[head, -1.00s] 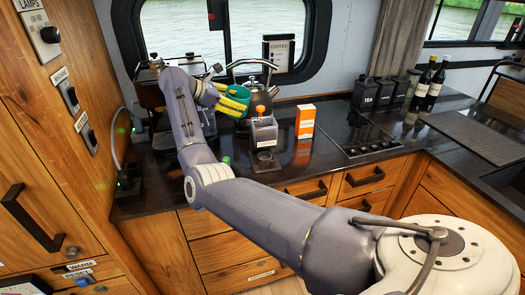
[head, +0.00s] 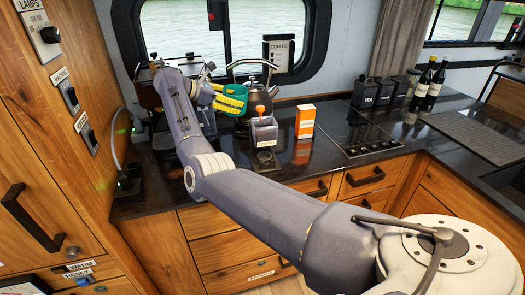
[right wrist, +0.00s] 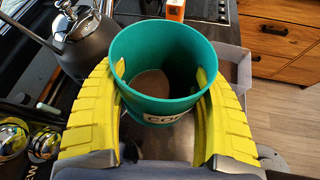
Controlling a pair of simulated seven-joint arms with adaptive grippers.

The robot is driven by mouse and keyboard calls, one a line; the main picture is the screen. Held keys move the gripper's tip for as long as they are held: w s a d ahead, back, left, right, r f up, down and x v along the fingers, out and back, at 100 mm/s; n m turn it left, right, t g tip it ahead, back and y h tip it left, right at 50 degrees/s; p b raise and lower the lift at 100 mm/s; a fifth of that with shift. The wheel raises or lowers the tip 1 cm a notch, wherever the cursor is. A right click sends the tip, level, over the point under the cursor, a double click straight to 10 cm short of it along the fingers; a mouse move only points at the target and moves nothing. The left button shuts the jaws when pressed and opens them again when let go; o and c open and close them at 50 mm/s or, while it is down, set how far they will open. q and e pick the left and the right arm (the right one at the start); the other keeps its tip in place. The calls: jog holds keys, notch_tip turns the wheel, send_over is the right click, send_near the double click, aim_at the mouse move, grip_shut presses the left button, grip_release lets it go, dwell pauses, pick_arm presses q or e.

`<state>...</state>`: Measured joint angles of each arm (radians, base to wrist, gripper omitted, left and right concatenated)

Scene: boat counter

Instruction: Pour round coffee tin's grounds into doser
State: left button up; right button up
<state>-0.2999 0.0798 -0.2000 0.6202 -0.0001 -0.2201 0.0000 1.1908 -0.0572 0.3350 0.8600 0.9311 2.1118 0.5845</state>
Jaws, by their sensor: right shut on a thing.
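The round coffee tin (head: 230,90) is teal green and open at the top. My right gripper (head: 232,102), with yellow fingers, is shut around its sides and holds it above the counter, left of the doser. In the right wrist view the tin (right wrist: 155,60) sits between both fingers, with brown grounds at its bottom and a partly hidden label on its wall. The doser (head: 264,133) is a clear-grey box with an orange knob and a coffee label, standing on the counter. My left gripper is not in view.
A steel kettle (head: 285,92) stands behind the doser. An orange and white box (head: 305,121) is to its right, then a black hob (head: 362,140). An espresso machine (head: 150,90) stands behind my right arm. Dark canisters (head: 372,92) and bottles (head: 430,85) are farther right.

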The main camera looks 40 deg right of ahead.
aim_at(232, 88)
jog(key=shift+r, duration=3)
jog(key=shift+s+a+f, duration=0.1)
jog(key=shift+a+f, duration=0.05)
jog(key=shift+f, duration=0.45)
jog(key=f+n+t, duration=0.1)
jog(key=a+f+n+t, duration=0.2)
jog(key=f, duration=0.1)
jog(key=shift+s+a+t, duration=0.2)
jog(key=shift+a+t, duration=0.05)
jog(key=shift+t, duration=0.05)
jog(key=s+a+n+t+y, duration=0.3)
jog(key=a+n+y, duration=0.1)
jog(key=a, duration=0.4)
jog(key=s+a+n+t+y, duration=0.4)
jog(key=a+n, duration=0.3)
jog(key=a, duration=0.2)
jog(key=s+a+n+t+y, duration=0.3)
jog(key=a+n, duration=0.3)
jog(key=a, duration=0.3)
jog(key=shift+s+f+t+y, duration=0.15)
jog(key=shift+f+t+y, duration=0.25)
jog(key=shift+t+y, duration=0.25)
jog(key=shift+d, duration=0.1)
